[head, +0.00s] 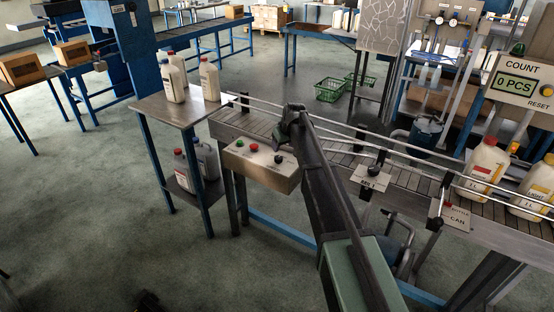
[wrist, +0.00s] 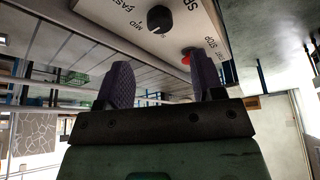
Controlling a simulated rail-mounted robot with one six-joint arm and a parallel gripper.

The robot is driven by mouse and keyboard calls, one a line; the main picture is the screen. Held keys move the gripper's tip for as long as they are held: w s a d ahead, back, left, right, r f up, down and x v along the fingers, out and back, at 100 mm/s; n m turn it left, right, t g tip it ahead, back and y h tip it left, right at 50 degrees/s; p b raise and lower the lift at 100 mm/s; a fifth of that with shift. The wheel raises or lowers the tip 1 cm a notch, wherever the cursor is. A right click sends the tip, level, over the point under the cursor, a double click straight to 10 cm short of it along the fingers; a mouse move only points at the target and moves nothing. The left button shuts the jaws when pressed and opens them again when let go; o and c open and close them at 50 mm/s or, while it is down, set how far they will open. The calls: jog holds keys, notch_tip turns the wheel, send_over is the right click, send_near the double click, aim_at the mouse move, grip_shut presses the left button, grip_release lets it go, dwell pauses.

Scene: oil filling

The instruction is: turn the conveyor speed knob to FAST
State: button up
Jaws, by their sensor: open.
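The conveyor speed knob (wrist: 159,19) is black and round, on a pale control panel (wrist: 215,20) that appears upside down in the wrist view. FAST and MID labels sit by the knob. I cannot tell clearly where its pointer stands. In the head view the knob (head: 278,159) is at the right end of the control box (head: 250,175). My gripper (wrist: 162,78) is open and empty, its two dark fingers apart from the knob. In the head view my gripper (head: 287,130) is above and behind the box, partly hidden by my arm.
A red stop button (wrist: 187,56) is beside the knob, near one finger in the wrist view. A green button (head: 240,143) is at the box's left end. The conveyor (head: 330,145) with its rails runs behind the box. Jugs (head: 484,165) stand on it at right.

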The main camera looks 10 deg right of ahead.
aim_at(278, 157)
jog(key=b+x, duration=0.7)
jog(key=x, duration=0.2)
jog(key=shift+s+f, duration=0.1)
jog(key=shift+s, duration=0.1)
jog(key=c, duration=0.9)
jog(key=shift+m, duration=0.3)
jog(key=m+h, duration=0.2)
jog(key=m, duration=0.2)
jog(key=shift+a, duration=0.1)
jog(key=m+h, duration=0.1)
jog(key=m, duration=0.4)
jog(key=shift+g+h, duration=0.3)
jog(key=shift+h, duration=0.1)
jog(key=shift+m, duration=0.3)
